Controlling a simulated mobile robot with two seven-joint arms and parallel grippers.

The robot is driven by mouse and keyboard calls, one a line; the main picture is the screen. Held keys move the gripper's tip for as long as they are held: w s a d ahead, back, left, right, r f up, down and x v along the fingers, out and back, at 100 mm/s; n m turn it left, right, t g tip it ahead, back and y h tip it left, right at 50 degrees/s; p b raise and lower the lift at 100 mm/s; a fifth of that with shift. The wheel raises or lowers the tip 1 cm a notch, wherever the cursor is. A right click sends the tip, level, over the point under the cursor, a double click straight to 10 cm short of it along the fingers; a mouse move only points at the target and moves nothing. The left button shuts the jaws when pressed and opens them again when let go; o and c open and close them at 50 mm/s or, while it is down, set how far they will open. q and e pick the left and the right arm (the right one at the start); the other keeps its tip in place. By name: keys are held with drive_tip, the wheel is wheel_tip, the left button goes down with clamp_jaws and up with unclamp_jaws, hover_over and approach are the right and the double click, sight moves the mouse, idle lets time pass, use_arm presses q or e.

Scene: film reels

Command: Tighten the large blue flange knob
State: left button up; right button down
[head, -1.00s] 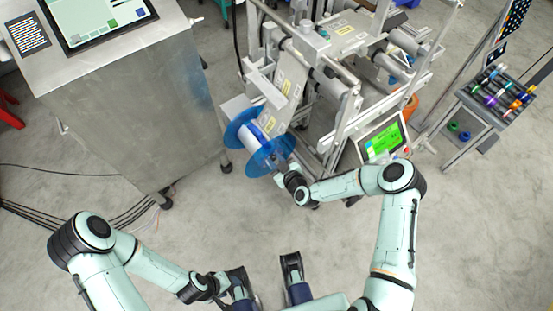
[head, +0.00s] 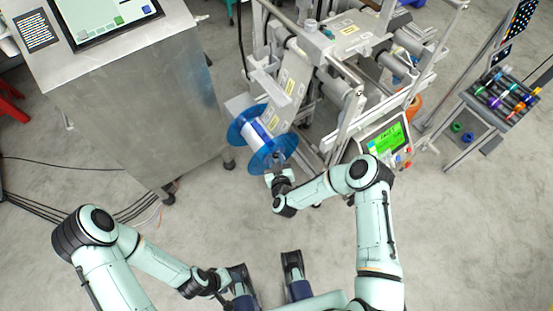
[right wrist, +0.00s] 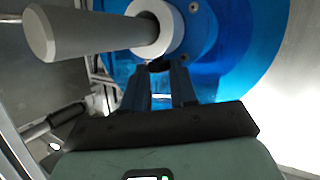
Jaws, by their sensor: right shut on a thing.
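The large blue flange (head: 261,164) is the near disc of a reel on the machine, and it fills the upper right of the right wrist view (right wrist: 245,60). A pale hub ring and a thick grey shaft (right wrist: 90,37) stand out from its face. My right gripper (head: 278,161) is at this near face. In the right wrist view its two fingers (right wrist: 160,75) are shut on a small dark knob (right wrist: 159,65) beside the hub, mostly hidden by the fingertips. My left gripper (head: 228,282) is low in the head view, away from the reel; its jaws are unclear.
The machine frame (head: 345,120) and its green-screened panel (head: 385,138) stand right of the reel. A steel cabinet (head: 150,115) stands at left. A rack of coloured rolls (head: 505,93) is at far right. The floor in front is open.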

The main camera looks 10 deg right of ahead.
drive_tip(key=c, duration=0.9)
unclamp_jaws()
drive_tip(key=shift+d, duration=0.1)
